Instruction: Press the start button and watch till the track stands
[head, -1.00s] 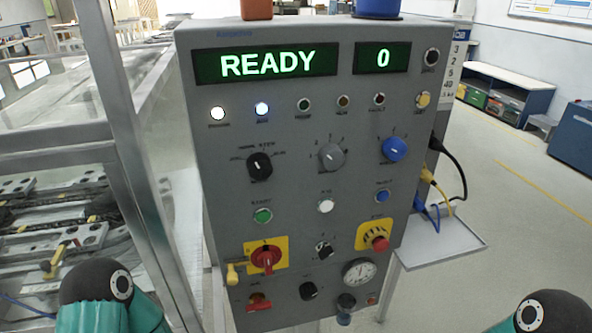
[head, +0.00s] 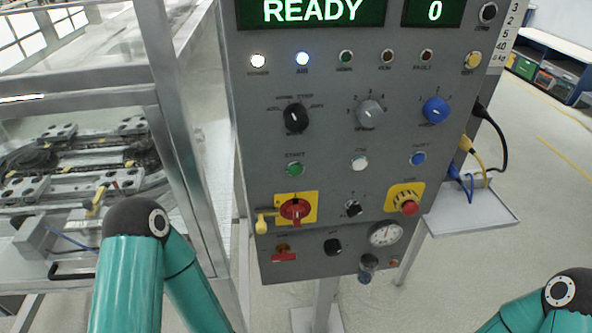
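The green start button (head: 295,168), labelled START, sits on the left part of the grey control panel (head: 330,135). The display (head: 312,12) above reads READY, and a second display (head: 434,12) reads 0. A white lamp (head: 257,61) and a blue-white lamp (head: 302,59) are lit. The track (head: 75,165) lies behind the frame at the left, with metal plates and dark parts on it. My teal arms show at the lower left and lower right, but neither gripper is in view. Nothing of mine touches the panel.
A red rotary switch (head: 296,209) on a yellow plate is below the start button. A red emergency stop (head: 409,207) is at the right. A metal post (head: 172,110) stands between track and panel. A small shelf (head: 470,212) with cables juts out at right.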

